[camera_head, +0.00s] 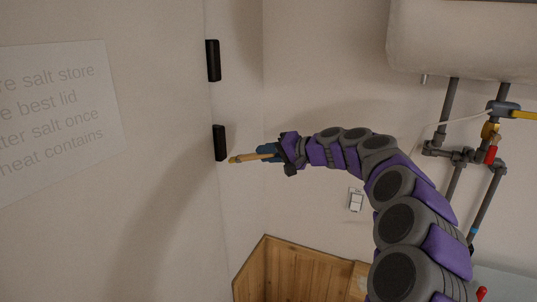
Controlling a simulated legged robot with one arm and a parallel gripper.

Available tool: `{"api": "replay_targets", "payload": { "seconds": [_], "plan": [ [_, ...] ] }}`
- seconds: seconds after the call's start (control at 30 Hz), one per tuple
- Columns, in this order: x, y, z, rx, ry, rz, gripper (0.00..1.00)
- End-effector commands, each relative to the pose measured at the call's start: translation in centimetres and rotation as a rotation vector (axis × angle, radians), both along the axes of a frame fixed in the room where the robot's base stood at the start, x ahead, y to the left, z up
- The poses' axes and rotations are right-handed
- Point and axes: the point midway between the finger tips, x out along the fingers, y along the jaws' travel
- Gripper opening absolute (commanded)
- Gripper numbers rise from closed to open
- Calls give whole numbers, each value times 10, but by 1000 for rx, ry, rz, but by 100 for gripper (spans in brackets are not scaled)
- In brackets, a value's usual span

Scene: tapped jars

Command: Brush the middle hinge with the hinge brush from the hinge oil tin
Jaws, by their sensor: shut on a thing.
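My gripper (268,152) is shut on a slim wooden brush (246,158), which points left. The brush's tip is just right of the lower end of a black hinge (220,143); I cannot tell whether it touches. Another black hinge (213,60) is above it on the same vertical edge. I cannot tell for sure from this view which of the two is the middle hinge. The hinge oil tin is not in view.
A white panel with a printed paper sign (62,120) fills the left. Pipes with valves (490,140) hang under a white basin (460,40) at right. A wall switch (355,200) and a wooden box (300,270) are below my arm.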

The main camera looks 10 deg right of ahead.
Motion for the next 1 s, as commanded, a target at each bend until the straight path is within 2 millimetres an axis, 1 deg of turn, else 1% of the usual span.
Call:
{"api": "replay_targets", "payload": {
  "seconds": [0.77, 0.87, 1.0],
  "plan": [
    [8, 10, 0, 0, 0, 0, 0],
    [8, 10, 2, 0, 0, -1, 0],
    [7, 9, 12, -1, -2, -1, 0]
  ]
}}
